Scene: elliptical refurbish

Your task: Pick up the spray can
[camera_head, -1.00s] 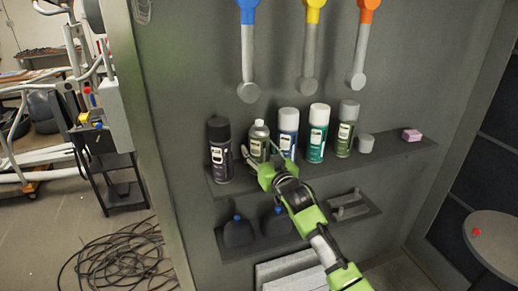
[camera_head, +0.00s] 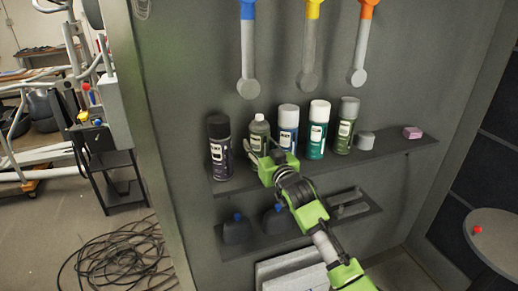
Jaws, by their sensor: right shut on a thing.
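Several spray cans stand in a row on the upper wall shelf. A slim green can with a narrow top (camera_head: 260,128) is second from the left, between a black-capped can (camera_head: 220,148) and a white-capped blue can (camera_head: 288,122). My right gripper (camera_head: 262,151) reaches up from the lower right and is shut on the slim green can. Its green body hides the can's lower part, so I cannot tell whether the can's base touches the shelf. The can looks upright. My left gripper is not in view.
A green can (camera_head: 316,130) and a grey-capped can (camera_head: 345,126) stand close by on the right. A grey cap (camera_head: 365,140) and pink block (camera_head: 412,132) lie farther along the shelf (camera_head: 390,148). Dark bottles (camera_head: 237,229) stand on the lower shelf. Tools hang above.

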